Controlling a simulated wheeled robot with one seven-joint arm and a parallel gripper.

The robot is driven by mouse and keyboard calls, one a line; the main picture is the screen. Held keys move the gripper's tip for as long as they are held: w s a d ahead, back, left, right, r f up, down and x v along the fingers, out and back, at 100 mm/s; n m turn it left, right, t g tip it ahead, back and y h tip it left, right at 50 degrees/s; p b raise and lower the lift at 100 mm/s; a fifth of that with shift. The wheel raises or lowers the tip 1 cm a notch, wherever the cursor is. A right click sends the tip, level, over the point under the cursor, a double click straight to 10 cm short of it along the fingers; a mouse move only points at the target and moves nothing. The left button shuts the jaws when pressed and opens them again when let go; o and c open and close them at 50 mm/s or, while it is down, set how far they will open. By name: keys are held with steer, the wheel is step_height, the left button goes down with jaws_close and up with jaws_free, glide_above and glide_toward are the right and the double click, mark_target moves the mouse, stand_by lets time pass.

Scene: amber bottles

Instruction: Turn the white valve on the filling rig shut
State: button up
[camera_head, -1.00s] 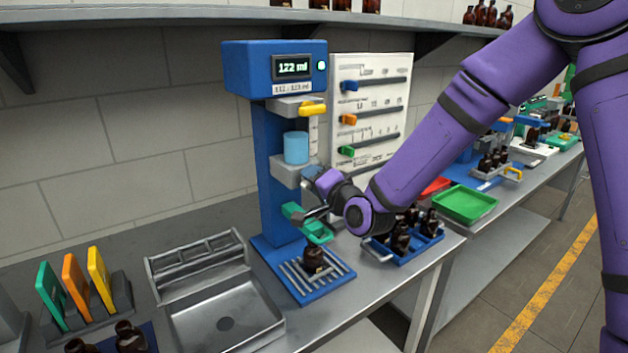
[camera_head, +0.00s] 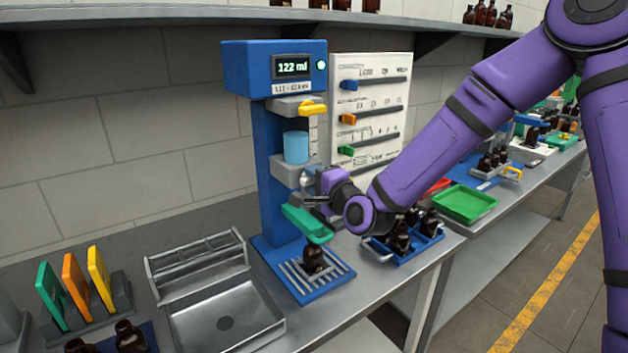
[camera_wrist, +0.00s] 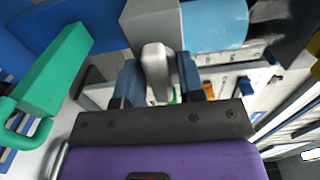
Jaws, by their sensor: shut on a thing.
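The blue filling rig (camera_head: 274,150) stands on the bench, its display reading 122 ml. The white valve handle (camera_wrist: 157,72) sits below the grey block under the light-blue cylinder (camera_head: 296,147). My gripper (camera_wrist: 160,82) is shut on the white valve, one finger on each side of it. In the head view my gripper (camera_head: 313,199) is beside the rig's column, and a little of the white valve (camera_head: 304,180) shows. A dark brown bottle (camera_head: 314,260) stands on the rig's grille, under the green lever-like part (camera_head: 306,223).
A blue crate of brown bottles (camera_head: 428,240) stands right of the rig, close under my wrist. The green part (camera_wrist: 55,70) is left of my gripper. A steel tray (camera_head: 225,315) lies left of the rig. A panel with coloured sliders (camera_head: 372,105) is behind.

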steer(key=o, duration=0.6)
steer(key=v, duration=1.1)
steer(key=shift+w, duration=0.1)
